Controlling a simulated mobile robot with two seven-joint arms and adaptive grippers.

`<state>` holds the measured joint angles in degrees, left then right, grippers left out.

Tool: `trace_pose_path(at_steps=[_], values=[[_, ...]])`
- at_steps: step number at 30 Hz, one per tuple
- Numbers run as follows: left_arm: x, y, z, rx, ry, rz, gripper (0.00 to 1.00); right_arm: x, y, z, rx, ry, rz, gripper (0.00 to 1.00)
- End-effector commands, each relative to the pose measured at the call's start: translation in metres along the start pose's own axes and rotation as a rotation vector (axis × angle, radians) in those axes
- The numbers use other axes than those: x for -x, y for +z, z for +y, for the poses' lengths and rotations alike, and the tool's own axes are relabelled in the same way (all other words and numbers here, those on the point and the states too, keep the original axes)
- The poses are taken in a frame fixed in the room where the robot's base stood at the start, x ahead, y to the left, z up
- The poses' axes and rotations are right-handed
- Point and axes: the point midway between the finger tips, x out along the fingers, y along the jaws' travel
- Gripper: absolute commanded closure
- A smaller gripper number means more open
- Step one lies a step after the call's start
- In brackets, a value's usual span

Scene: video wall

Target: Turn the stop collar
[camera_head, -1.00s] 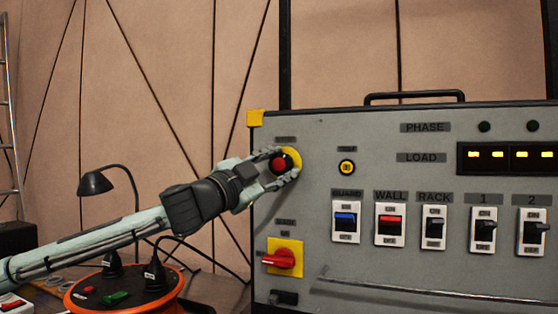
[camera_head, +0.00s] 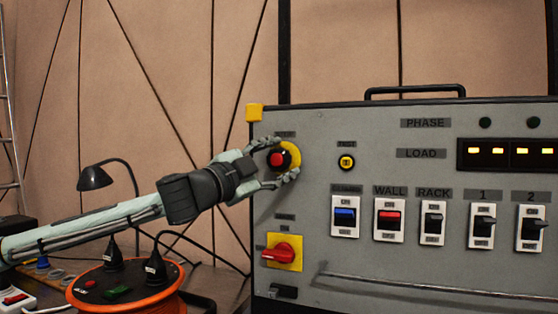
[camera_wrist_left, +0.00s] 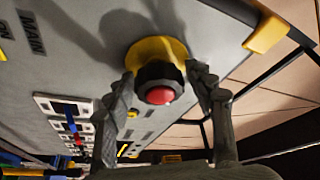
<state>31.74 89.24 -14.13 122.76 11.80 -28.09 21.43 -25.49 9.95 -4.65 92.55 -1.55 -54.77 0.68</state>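The stop collar (camera_head: 288,148) is a black ring around a red button (camera_head: 277,159), mounted on a yellow disc (camera_head: 296,153) at the panel's upper left. In the left wrist view the collar (camera_wrist_left: 152,73) and the red button (camera_wrist_left: 160,95) are clear. My left gripper (camera_head: 285,157) is open, with one finger above the collar and one below it. In the left wrist view my left gripper (camera_wrist_left: 163,76) has a finger on each side of the collar, with a visible gap at the right finger. My right gripper is out of view.
A red rotary switch (camera_head: 279,253) on a yellow plate sits below the collar. Several rocker switches (camera_head: 390,220) and a horizontal rail (camera_head: 420,287) are to the right. An orange cable reel (camera_head: 130,297) and a black lamp (camera_head: 95,178) stand under and behind my left arm.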

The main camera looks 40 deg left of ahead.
Motion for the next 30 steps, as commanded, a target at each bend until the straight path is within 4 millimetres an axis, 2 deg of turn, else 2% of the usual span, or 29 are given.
trace_pose_path(at_steps=[17,23,30], values=[[0.007,0.000,0.000,-0.006,0.000,-0.002,0.38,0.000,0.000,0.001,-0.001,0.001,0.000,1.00],[0.020,-0.004,-0.002,-0.008,0.000,0.005,0.38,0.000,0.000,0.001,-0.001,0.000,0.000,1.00],[0.047,-0.006,-0.008,-0.007,-0.001,0.003,0.38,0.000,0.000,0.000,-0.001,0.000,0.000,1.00]])
